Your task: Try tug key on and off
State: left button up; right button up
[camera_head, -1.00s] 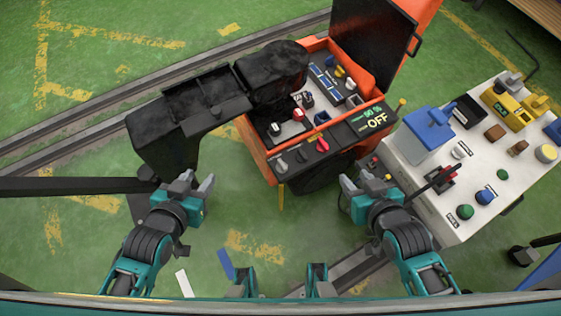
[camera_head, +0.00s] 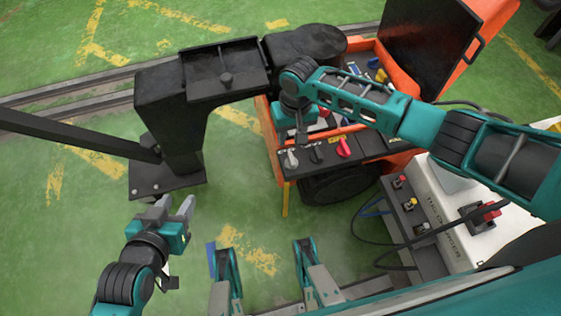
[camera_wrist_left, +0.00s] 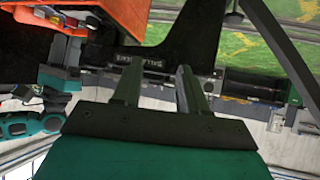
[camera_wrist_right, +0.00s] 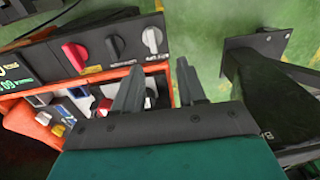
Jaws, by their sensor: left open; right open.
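The orange tug (camera_head: 281,170) stands with its lid open. Its dark front panel carries a grey knob (camera_head: 291,158), a black knob (camera_head: 316,155) and a red knob (camera_head: 343,147). I cannot tell which is the key. The right wrist view shows the red (camera_wrist_right: 75,55), black (camera_wrist_right: 115,46) and grey (camera_wrist_right: 152,39) knobs ahead of my open right gripper (camera_wrist_right: 160,66), which touches none visibly. In the head view, my right arm hides part of the tug's tray. The green display (camera_wrist_right: 12,85) is cut off. My left gripper (camera_head: 172,211) is open and empty, left of the tug.
A black arm-like post (camera_head: 185,130) stands left of the tug and reaches over its back. A white charger cabinet (camera_head: 440,225) with cables is at right, partly behind my arm. Green floor between my left gripper and the tug is clear.

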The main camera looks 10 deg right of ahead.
aim_at(292, 158)
jog(key=shift+h, duration=0.3)
jog(key=f+b, duration=0.2)
jog(key=f, duration=0.1)
jog(key=f+b, duration=0.2)
jog(key=f, duration=0.2)
jog(key=f+b, duration=0.2)
jog(key=f, duration=0.2)
jog(key=shift+w+d+f, duration=0.2)
jog(key=shift+w+d, duration=0.2)
jog(key=shift+f+b, duration=0.35)
jog(key=shift+f, duration=0.15)
pick_arm(q)
jog(key=f, duration=0.1)
jog(key=d+f, duration=0.1)
jog(key=f, duration=0.1)
jog(key=shift+w+d+h, duration=0.3)
jog(key=shift+w, duration=0.1)
jog(key=shift+a, duration=0.1)
pick_arm(e)
grip_shut()
